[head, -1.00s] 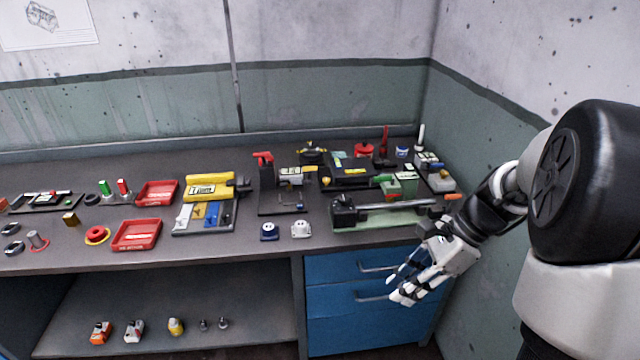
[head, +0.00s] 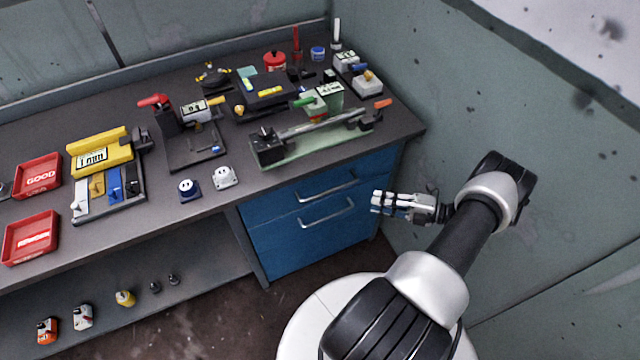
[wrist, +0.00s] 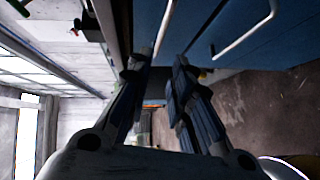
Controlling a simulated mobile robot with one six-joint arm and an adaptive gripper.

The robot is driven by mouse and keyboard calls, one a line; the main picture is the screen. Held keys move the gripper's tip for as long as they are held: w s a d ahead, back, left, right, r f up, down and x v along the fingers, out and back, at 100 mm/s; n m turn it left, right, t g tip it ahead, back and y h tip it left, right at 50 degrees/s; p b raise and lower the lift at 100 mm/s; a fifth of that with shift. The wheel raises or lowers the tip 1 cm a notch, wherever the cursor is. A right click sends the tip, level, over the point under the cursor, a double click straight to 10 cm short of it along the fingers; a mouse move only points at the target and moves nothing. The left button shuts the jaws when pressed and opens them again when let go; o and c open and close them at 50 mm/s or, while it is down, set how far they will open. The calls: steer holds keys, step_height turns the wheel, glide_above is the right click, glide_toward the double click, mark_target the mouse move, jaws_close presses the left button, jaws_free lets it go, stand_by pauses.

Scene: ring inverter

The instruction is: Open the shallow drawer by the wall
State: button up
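The shallow drawer (head: 280,207) is the upper blue front under the bench's right end, beside the wall, and looks closed. Its silver bar handle (head: 328,192) shows in the head view. My gripper (head: 377,202) is to the right of the handle, in front of the cabinet and pointing left. In the wrist view the fingers (wrist: 158,76) are apart and empty. The shallow drawer's handle (wrist: 163,32) lies ahead, roughly in line with the gap between them; I cannot tell the remaining distance.
A deeper blue drawer (head: 290,250) with its own handle (head: 327,214) is just below, closed. The green wall (head: 480,120) is close on the right of my arm. A vise-like fixture (head: 320,140) stands on the bench (head: 215,205) above. The floor before the cabinet is clear.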

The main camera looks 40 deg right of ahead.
mark_target(327, 191)
steer(key=b+x, duration=0.1)
steer(key=x, duration=1.6)
steer(key=shift+a+f+b, duration=0.1)
steer(key=shift+a+b, duration=0.15)
steer(key=shift+b, duration=0.1)
steer(key=shift+c, duration=0.4)
jaws_close()
